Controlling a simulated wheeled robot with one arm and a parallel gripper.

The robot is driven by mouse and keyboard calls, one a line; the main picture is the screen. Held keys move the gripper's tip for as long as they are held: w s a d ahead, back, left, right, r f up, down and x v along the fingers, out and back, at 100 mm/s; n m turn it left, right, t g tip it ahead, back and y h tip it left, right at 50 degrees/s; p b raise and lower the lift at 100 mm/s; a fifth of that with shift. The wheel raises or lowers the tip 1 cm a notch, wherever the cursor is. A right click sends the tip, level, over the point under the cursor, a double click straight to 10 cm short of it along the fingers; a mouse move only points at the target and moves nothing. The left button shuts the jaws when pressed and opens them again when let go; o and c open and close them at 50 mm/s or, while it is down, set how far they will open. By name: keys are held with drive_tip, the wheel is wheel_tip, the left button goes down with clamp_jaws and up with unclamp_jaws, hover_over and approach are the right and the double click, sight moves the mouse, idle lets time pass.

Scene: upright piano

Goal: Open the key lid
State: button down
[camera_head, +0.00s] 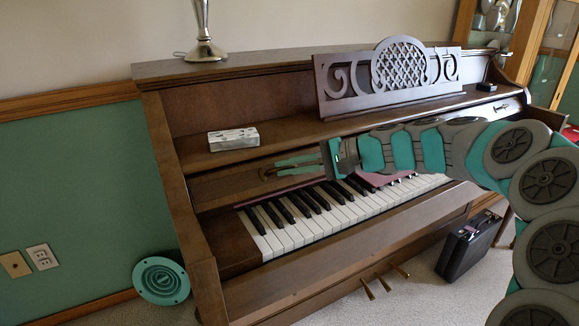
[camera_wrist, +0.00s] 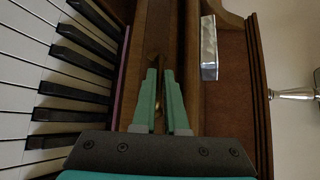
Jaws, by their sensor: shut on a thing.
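The key lid (camera_head: 225,187) is a brown wooden board on the upright piano, raised above the back of the keys. The white and black keys (camera_head: 300,228) are exposed in front of it. My gripper (camera_head: 275,168) reaches in from the right, with its green fingers at the lid's front. In the wrist view, my gripper (camera_wrist: 160,74) is shut on the lid's small brass knob (camera_wrist: 158,95), which is mostly hidden between the fingers. The lid (camera_wrist: 135,70) runs alongside the keys (camera_wrist: 50,90) there. My arm hides the lid's right part.
A carved music stand (camera_head: 385,78) stands on the piano's ledge. A silver box (camera_head: 233,139) lies on the ledge above the lid. A metal stand (camera_head: 205,45) is on top. A black case (camera_head: 468,246) stands on the floor at right.

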drive_tip(key=shift+r, duration=0.4)
drive_tip(key=c, duration=1.2)
unclamp_jaws()
drive_tip(key=shift+o, duration=1.2)
drive_tip(key=shift+f, duration=0.2)
drive_tip(key=shift+d, duration=0.15)
drive_tip(key=v, duration=0.7)
drive_tip(key=shift+d+r+b, duration=0.15)
drive_tip(key=shift+d+b, duration=0.15)
drive_tip(key=shift+b, duration=0.1)
